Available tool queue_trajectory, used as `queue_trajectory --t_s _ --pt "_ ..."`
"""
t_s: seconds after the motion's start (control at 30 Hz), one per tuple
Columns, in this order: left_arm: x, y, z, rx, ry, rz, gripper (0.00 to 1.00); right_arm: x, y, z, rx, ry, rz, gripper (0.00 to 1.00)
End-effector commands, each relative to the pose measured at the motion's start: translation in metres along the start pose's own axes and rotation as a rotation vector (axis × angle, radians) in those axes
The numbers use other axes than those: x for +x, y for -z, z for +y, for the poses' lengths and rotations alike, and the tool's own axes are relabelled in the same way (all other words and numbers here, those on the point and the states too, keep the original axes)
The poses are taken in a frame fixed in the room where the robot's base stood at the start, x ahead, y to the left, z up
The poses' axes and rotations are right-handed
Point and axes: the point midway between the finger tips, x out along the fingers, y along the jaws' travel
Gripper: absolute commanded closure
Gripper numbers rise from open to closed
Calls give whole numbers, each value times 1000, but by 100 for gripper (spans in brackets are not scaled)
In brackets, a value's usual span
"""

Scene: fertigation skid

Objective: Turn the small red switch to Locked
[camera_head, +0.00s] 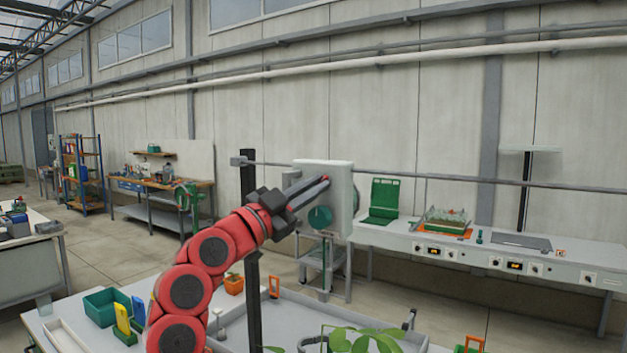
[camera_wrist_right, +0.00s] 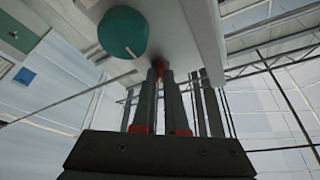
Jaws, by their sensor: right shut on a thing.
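The small red switch (camera_head: 326,179) is on the front of a pale grey box (camera_head: 341,207), near its upper part. Only a bit of red shows at my fingertips, and its marked position cannot be read. My right gripper (camera_head: 322,183) reaches up to the box with its fingers shut on the red switch. In the right wrist view the switch (camera_wrist_right: 160,70) shows as red between the two dark fingertips (camera_wrist_right: 161,72). A larger green round knob (camera_head: 320,217) sits below the switch on the same box. My left gripper is not in view.
A long bench (camera_head: 395,240) with a green case (camera_head: 384,200) and control panels stands right of the box. In front are a grey tray (camera_head: 290,318), a green bin (camera_head: 104,306) and leafy plants (camera_head: 365,340). A rail runs behind the box.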

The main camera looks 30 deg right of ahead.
Motion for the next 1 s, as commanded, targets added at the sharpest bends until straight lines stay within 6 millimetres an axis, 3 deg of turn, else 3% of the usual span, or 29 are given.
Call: queue_trajectory --t_s 0.37,0.93,1.0 --pt "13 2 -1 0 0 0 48 1 2 -1 165 -67 1 100" --pt "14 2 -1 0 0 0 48 0 0 -1 196 -80 -1 100" --pt "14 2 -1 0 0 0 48 0 0 -1 196 -80 -1 81"
